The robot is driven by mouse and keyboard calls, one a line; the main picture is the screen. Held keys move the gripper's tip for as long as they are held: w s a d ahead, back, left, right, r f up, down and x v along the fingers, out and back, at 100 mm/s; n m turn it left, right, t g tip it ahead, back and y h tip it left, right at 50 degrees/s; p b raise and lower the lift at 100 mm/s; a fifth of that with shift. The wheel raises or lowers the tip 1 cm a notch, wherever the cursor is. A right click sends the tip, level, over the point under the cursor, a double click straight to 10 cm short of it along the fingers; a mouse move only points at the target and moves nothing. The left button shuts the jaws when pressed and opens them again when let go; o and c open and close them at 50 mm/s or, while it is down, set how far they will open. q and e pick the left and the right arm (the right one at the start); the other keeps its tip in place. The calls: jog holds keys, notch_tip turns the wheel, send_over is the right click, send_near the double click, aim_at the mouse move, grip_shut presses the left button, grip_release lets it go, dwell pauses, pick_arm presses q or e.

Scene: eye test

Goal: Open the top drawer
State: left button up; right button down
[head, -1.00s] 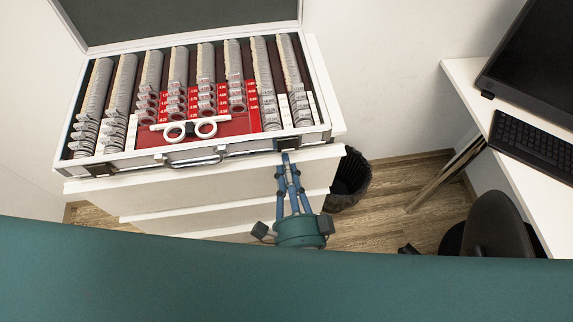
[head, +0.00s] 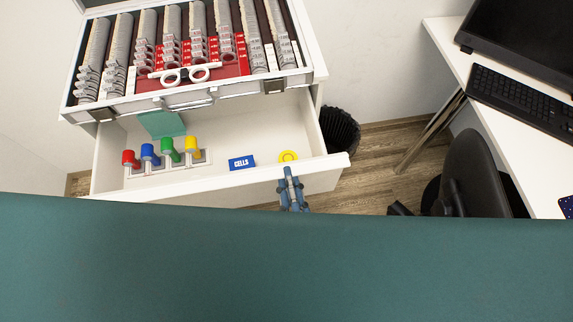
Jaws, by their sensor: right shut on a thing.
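The top drawer (head: 225,176) of the white cabinet is pulled out and its inside shows in the head view. My right gripper (head: 288,174) is shut on the front edge of the drawer, right of its middle. The gripper's blue fingers show; its base is hidden behind my teal body. Inside the drawer are red, blue, green and yellow capped items (head: 169,150) in a white holder, a blue box (head: 241,162) marked "CELLS" and a yellow round thing (head: 288,156). My left gripper is not in view.
An open lens case (head: 215,95) with white trial frames (head: 187,75) stands on the cabinet top. A black bin (head: 340,130) stands right of the drawer. A desk with a keyboard (head: 520,103) and a dark chair (head: 473,175) are at the right.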

jog(key=shift+v, duration=1.9)
jog(key=c, duration=2)
grip_release()
